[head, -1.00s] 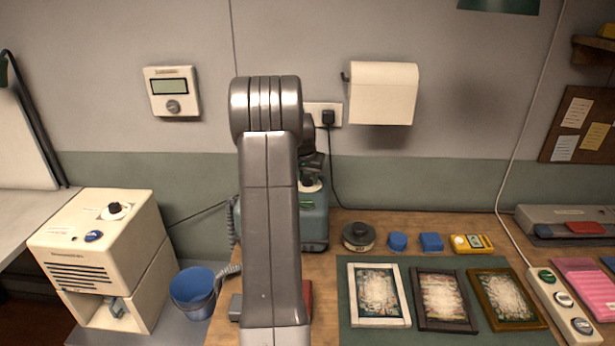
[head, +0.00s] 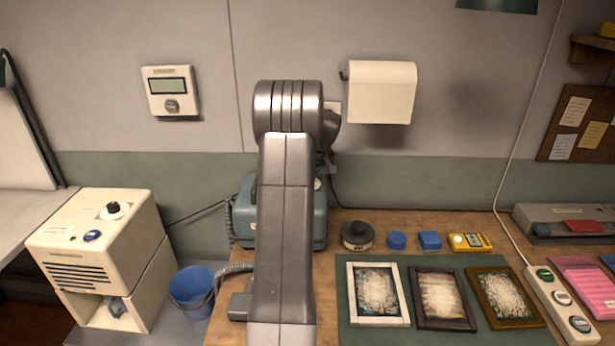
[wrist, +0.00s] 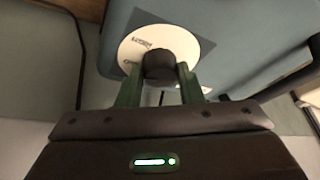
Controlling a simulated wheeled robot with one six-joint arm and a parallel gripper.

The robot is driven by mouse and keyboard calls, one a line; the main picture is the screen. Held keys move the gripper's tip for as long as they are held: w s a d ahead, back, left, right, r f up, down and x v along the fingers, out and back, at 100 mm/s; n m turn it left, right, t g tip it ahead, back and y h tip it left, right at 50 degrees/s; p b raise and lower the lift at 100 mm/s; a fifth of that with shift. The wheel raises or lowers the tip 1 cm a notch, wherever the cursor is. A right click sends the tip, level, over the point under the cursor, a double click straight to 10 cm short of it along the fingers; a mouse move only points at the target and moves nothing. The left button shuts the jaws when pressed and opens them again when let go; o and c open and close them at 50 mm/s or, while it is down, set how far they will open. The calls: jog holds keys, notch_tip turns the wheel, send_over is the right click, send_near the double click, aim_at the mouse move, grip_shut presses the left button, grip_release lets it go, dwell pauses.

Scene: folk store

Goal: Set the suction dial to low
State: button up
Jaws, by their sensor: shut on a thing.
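The suction dial is a dark round knob (wrist: 159,65) on a white disc (wrist: 196,42) with small print that I cannot read clearly. The disc is on the face of a teal machine (wrist: 225,22) in the wrist view. The teal machine also shows on the bench in the head view (head: 319,222), partly hidden behind my arm. My gripper (wrist: 158,74) is shut on the knob, with one green finger on each side. The knob's pointer mark is not visible, so I cannot tell its setting.
A grey ribbed hose runs from the machine to a blue bucket (head: 192,290). A cream cabinet (head: 110,260) with its own black knob stands at the left. A dark round tin (head: 357,236), blue blocks and picture frames (head: 376,293) lie to the right of my arm.

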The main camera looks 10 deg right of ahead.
jog(key=n+g+y, duration=0.1)
jog(key=n, duration=0.5)
jog(key=shift+w+d+g+y+p, duration=0.15)
jog(key=shift+g+y+p, duration=0.15)
jog(key=shift+g+y, duration=0.1)
jog(key=n, duration=0.2)
jog(key=n+g+p, duration=0.1)
jog(key=n, duration=0.1)
jog(key=shift+w+n+g+y, duration=0.1)
jog(key=shift+n+g+y, duration=0.2)
jog(key=shift+n, duration=0.1)
jog(key=shift+w+n+g+p, duration=0.1)
jog(key=shift+n+g+p, duration=0.55)
jog(key=shift+n, duration=0.65)
jog(key=o, duration=1)
jog(key=shift+c, duration=0.2)
